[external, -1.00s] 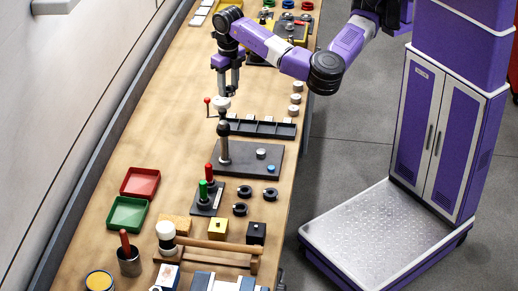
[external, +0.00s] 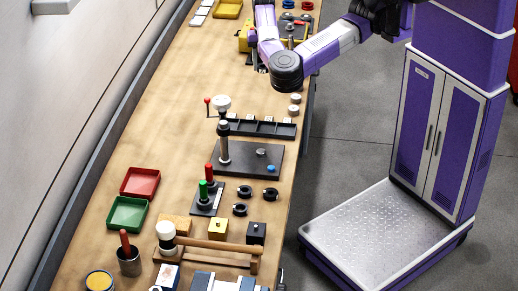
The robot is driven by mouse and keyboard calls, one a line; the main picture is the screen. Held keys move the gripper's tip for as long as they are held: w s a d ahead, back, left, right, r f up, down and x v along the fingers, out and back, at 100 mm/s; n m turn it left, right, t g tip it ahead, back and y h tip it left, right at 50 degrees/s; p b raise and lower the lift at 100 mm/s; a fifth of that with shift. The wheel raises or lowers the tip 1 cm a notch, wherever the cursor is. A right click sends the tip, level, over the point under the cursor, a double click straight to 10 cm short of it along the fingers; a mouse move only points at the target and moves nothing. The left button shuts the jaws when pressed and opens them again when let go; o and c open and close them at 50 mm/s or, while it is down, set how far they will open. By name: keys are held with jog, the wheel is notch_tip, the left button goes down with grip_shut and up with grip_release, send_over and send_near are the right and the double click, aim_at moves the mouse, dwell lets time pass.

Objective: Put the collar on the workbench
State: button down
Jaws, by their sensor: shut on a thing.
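The workbench (external: 165,130) is a long wooden-topped bench running from bottom left to top. Three small black rings, which may be collars, lie on it: one ring (external: 244,191), a second ring (external: 270,194) and a third ring (external: 240,209). I cannot tell which thing is the task's collar.
A dark plate (external: 262,150) bears a post with a red-knobbed crank. Behind it is a black tray (external: 262,128). A red tray (external: 140,182), a green tray (external: 126,214) and a mallet (external: 215,245) stand nearer. The bench's left middle is clear.

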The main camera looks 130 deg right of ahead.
aim_at(263, 106)
notch_tip(263, 106, down, 15)
jog(key=shift+f+p, duration=0.1)
jog(key=shift+p, duration=0.75)
jog(key=shift+f, duration=0.15)
jog(key=c, duration=0.8)
grip_release()
jog(key=shift+c, duration=0.2)
